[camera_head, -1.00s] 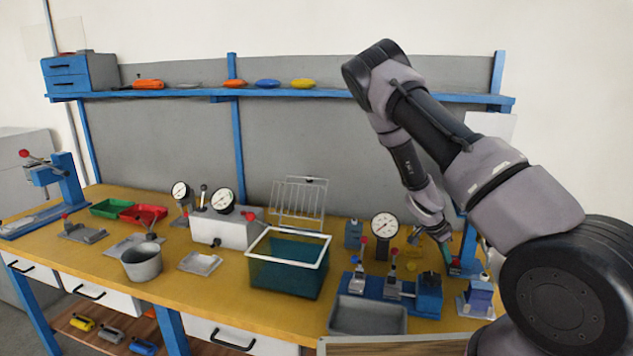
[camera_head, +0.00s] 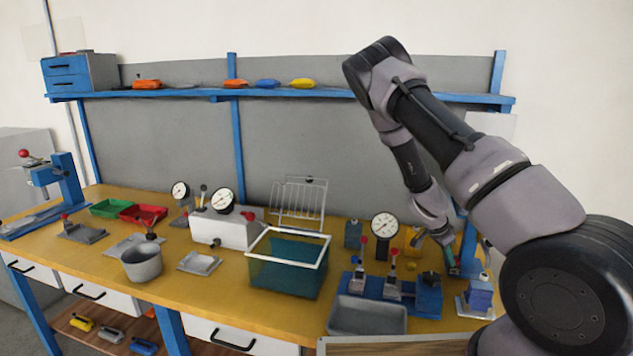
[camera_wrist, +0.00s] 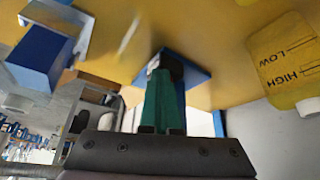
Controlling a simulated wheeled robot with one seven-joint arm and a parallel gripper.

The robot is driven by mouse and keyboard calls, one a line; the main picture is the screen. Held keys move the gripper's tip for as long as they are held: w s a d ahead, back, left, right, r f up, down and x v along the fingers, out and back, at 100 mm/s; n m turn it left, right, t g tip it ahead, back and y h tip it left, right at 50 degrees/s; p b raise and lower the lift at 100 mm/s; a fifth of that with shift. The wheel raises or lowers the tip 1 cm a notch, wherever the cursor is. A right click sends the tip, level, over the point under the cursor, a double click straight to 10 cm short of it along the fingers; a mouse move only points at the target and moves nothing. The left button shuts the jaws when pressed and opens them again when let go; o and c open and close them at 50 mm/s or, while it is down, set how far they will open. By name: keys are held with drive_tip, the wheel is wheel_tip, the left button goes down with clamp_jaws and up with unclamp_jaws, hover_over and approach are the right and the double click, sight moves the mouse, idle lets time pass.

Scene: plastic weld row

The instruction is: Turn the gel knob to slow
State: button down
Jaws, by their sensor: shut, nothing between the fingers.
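My gripper (camera_head: 451,267) is shut at the right end of the bench, pointing down, with nothing seen held. In the wrist view its green fingers (camera_wrist: 163,98) meet a small dark part (camera_wrist: 168,66) on a blue plate (camera_wrist: 199,77). That dark part may be the gel knob, but the fingers cover much of it and I cannot read any slow mark. I cannot tell whether the fingertips touch it or stop just short.
A yellow container (camera_wrist: 285,60) marked LOW and HIGH stands close to the gripper. A blue block (camera_wrist: 38,52) is on the other side. A blue lever fixture (camera_head: 372,284), a dial gauge (camera_head: 384,226) and a green-blue basket (camera_head: 287,275) crowd the bench to the left.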

drive_tip(key=shift+s+a, duration=0.1)
drive_tip(key=shift+a, duration=0.15)
drive_tip(key=shift+r, duration=0.15)
wheel_tip(320, 180, up, 6)
drive_tip(key=shift+f, duration=0.1)
idle(0.5)
